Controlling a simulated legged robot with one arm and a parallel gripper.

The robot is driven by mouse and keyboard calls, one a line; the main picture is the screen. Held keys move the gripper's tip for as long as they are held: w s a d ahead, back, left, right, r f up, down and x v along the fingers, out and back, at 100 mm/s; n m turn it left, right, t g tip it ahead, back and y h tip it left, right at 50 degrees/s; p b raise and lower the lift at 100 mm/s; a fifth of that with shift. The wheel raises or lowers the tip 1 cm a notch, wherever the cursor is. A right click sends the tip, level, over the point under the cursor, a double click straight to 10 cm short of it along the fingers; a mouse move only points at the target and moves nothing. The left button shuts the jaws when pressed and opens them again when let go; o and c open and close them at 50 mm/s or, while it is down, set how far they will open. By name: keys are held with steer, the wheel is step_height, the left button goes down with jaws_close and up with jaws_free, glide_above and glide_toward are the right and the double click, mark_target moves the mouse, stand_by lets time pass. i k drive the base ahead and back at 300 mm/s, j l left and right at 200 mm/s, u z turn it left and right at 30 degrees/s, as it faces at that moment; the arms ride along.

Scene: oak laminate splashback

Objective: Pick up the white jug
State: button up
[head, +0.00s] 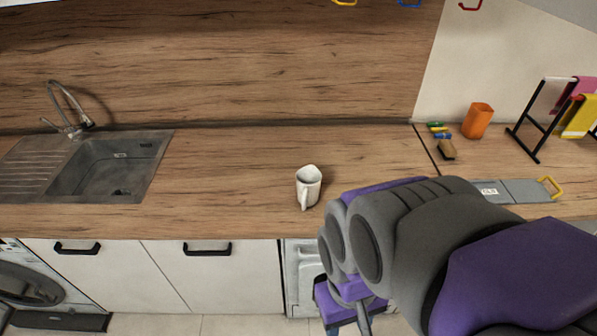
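The white jug (311,189) stands upright on the wooden counter, near its front edge and right of the sink. Its handle faces the front edge. My arm reaches in from the lower right, and its purple and grey links cover part of the counter to the right of the jug. My gripper (364,318) shows only in part at the bottom of the head view, below the counter edge and apart from the jug. Its fingers are too hidden to tell whether they are open.
A grey sink (113,170) with a tap (72,112) is at the left. An orange cup (478,121), a brush (445,149) and a black rack (529,140) with cloths stand at the right. The counter (235,175) between sink and jug is clear.

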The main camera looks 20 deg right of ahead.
mark_target(308, 178)
steer(key=i+j, duration=0.5)
steer(key=j, duration=0.15)
steer(key=z, duration=0.4)
steer(key=i+j+z, duration=0.1)
steer(key=z, duration=0.3)
steer(key=j+z, duration=0.15)
steer(key=z, duration=0.25)
steer(key=j+z, duration=0.1)
steer(key=z, duration=0.3)
